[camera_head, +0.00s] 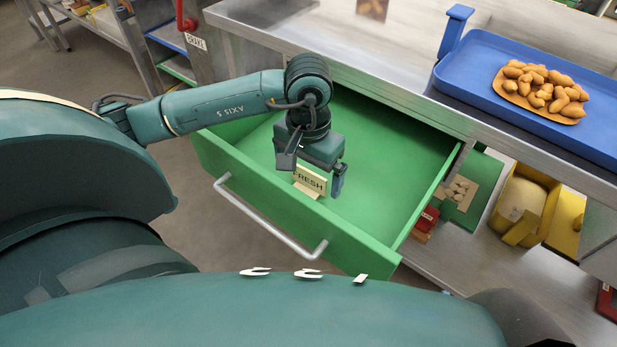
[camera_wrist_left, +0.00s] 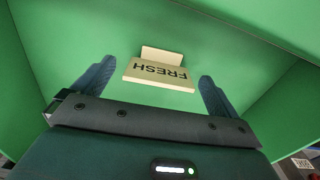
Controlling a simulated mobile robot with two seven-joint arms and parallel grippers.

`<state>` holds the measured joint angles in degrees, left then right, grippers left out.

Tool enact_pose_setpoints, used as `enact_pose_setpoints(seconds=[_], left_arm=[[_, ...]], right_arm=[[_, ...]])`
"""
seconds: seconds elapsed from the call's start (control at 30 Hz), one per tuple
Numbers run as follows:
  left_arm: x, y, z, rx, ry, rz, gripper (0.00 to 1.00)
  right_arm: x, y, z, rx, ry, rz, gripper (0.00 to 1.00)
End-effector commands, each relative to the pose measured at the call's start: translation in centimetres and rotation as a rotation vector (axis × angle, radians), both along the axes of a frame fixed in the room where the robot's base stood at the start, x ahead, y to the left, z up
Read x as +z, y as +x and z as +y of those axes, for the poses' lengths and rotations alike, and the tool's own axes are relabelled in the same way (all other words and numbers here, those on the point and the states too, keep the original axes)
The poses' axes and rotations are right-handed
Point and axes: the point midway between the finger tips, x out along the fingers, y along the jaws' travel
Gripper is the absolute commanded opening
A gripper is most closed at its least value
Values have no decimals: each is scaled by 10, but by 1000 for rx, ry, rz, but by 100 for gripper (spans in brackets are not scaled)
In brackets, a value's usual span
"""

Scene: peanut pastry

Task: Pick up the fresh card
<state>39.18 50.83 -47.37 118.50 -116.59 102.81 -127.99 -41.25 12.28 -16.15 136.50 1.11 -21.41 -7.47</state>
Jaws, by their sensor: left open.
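The fresh card (camera_head: 309,180) is a small cream stand-up sign lettered FRESH. It stands inside the open green drawer (camera_head: 400,195). In the left wrist view the card (camera_wrist_left: 158,74) shows between and just beyond the fingertips, with its lettering upside down. My left gripper (camera_head: 312,178) is over the drawer with its fingers pointing down, one on each side of the card. In the left wrist view the left gripper (camera_wrist_left: 152,80) is open, with a gap between each finger and the card. My right gripper is not in view.
A metal counter (camera_head: 400,60) runs behind the drawer. On it a blue tray (camera_head: 465,75) holds peanut-shaped pastries (camera_head: 540,88). A yellow container (camera_head: 525,205) sits on the lower shelf at right. The drawer's silver handle (camera_head: 265,220) is at its front. The drawer floor around the card is bare.

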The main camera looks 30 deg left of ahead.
Motion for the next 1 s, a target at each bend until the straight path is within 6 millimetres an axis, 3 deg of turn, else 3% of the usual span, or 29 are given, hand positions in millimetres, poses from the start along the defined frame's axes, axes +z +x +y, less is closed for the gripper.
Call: enact_pose_setpoints(seconds=[0.13, 0.4, 1.0], left_arm=[[-17, 0, 0, 1, 0, 1, 98], [-19, 0, 0, 1, 0, -1, 97], [-18, 0, 0, 0, 0, -1, 51]], right_arm=[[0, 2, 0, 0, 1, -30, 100], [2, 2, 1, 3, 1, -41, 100], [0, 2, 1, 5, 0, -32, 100]])
